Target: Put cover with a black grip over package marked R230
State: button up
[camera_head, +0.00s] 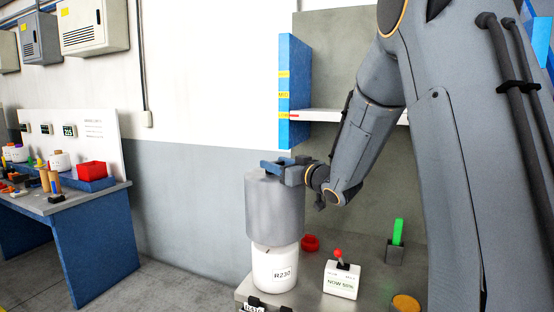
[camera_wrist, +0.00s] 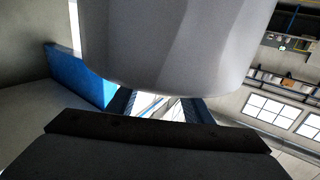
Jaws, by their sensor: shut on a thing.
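My gripper (camera_head: 280,165) is shut at the top of a grey cylindrical cover (camera_head: 274,208). The cover's grip is hidden between the fingers, so its colour does not show. The cover hangs upright directly over the white package marked R230 (camera_head: 274,268). Its lower edge meets the package's upper part in the head view. I cannot tell whether it is around the top or just above or in front of it. In the wrist view the cover (camera_wrist: 175,50) fills the upper middle, and the package is not visible there.
On the same bench (camera_head: 320,300) stand a white box with a red-knobbed lever (camera_head: 342,278), a red ring (camera_head: 310,243) and a green item in a grey holder (camera_head: 397,235). A blue upright panel (camera_head: 294,90) and shelf (camera_head: 330,117) stand behind. Another cluttered table (camera_head: 75,200) is at left.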

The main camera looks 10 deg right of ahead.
aim_at(294, 231)
dwell(0.3)
jog(key=shift+f+b, duration=6.15)
jog(key=shift+f, duration=3.55)
jog(key=o, duration=1.5)
jog(key=shift+s, duration=0.1)
jog(key=b+v, duration=0.2)
jog(key=v, duration=0.5)
jog(key=shift+s+d, duration=0.15)
jog(key=shift+s, duration=0.15)
